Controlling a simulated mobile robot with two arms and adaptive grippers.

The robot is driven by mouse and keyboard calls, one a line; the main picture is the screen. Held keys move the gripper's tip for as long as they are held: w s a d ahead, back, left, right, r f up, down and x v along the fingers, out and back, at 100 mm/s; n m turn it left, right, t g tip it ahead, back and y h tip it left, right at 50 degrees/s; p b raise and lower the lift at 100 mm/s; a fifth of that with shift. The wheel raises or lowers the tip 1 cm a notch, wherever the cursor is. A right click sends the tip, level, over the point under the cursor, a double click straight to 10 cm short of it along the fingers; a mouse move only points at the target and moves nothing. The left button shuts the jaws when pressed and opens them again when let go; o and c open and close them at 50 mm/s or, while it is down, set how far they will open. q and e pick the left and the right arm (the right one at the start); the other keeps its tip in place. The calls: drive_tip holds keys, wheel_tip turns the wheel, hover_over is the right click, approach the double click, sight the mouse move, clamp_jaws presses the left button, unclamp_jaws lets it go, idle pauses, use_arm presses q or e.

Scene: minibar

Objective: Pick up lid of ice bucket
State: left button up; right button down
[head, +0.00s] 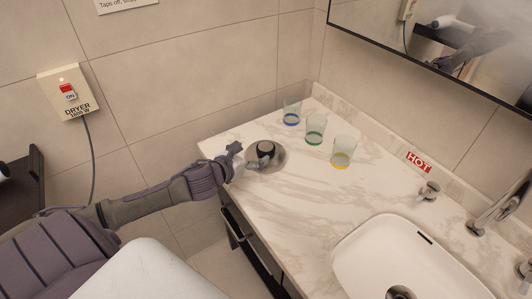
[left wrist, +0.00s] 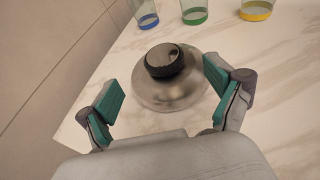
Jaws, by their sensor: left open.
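The ice bucket lid (head: 278,160) is a round metal disc with a black knob (head: 265,149), at the left end of the marble counter. In the left wrist view the lid (left wrist: 168,96) lies ahead of my fingers, its black knob (left wrist: 164,61) on top. My left gripper (head: 236,160) is beside the lid on its left. In the left wrist view the left gripper (left wrist: 162,95) is open and empty, with its teal-padded fingers apart on either side of the lid's near part. The bucket's body is not visible beneath the lid. My right gripper is not in view.
Glasses with blue (head: 291,113), green (head: 315,128) and yellow (head: 341,153) bases stand behind and right of the lid. A white sink (head: 370,250) and a tap (head: 428,191) are further right. A tiled wall (head: 190,70) and mirror (head: 450,50) border the counter.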

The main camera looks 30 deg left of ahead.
sight(266, 146)
use_arm(q)
drive_tip(key=shift+x, duration=1.25)
drive_tip(key=shift+w, duration=0.45)
drive_tip(key=x, duration=0.2)
drive_tip(key=p+x, duration=0.1)
drive_tip(key=x, duration=0.1)
drive_tip(key=shift+w+d+f, duration=0.2)
drive_tip(key=shift+w+f, duration=0.05)
drive_tip(key=shift+w, duration=0.05)
drive_tip(key=shift+s, duration=0.15)
drive_tip(key=shift+c, duration=1.3)
drive_tip(key=c, duration=1.1)
drive_tip(key=shift+c, duration=0.2)
drive_tip(key=shift+r, duration=0.15)
